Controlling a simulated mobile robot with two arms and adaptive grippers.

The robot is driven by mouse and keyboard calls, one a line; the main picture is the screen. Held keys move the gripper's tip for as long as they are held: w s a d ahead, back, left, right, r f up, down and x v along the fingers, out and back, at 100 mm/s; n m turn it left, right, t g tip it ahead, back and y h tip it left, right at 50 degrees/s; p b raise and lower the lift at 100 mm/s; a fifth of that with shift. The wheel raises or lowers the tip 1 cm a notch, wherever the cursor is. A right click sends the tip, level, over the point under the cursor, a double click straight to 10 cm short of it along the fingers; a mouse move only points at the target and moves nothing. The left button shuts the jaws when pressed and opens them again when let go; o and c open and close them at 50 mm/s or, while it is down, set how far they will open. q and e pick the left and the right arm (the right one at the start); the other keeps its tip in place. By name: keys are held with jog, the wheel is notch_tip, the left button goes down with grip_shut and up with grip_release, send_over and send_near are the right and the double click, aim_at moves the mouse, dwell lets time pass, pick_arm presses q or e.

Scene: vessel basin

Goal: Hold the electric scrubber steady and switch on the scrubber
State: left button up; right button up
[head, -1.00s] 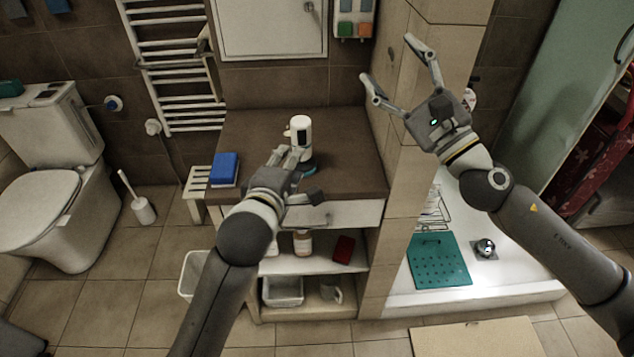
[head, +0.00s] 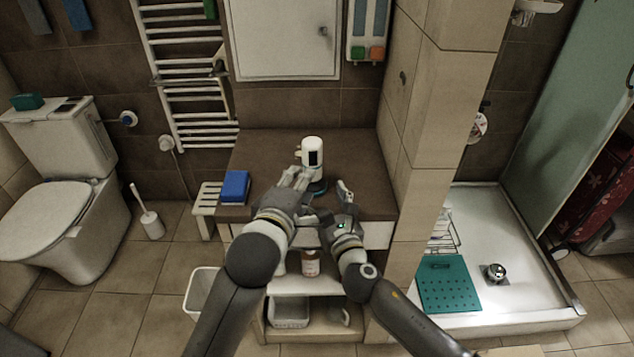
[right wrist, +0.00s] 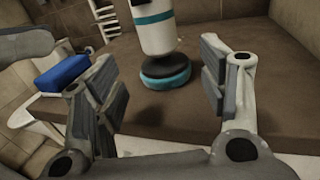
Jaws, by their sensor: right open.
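The electric scrubber (head: 312,152) stands upright on the brown counter, white with a dark panel in the head view. The right wrist view shows its white body (right wrist: 155,28) with a teal band and a dark and teal round base. My left gripper (head: 302,180) is just in front of the scrubber in the head view; whether its fingers touch or grip it is unclear. My right gripper (head: 331,197) is open and empty, in front and to the right of the scrubber. In the right wrist view its spread fingers (right wrist: 158,66) frame the scrubber, which stands beyond them.
A blue box-like item (head: 235,186) lies at the counter's left end. The brown counter (head: 362,165) is clear right of the scrubber, up to a tiled pillar (head: 415,110). Shelves with containers are below. A shower tray with a teal mat (head: 447,284) is on the right.

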aim_at(315, 180)
jog(key=x, duration=0.9)
jog(key=shift+c, duration=0.4)
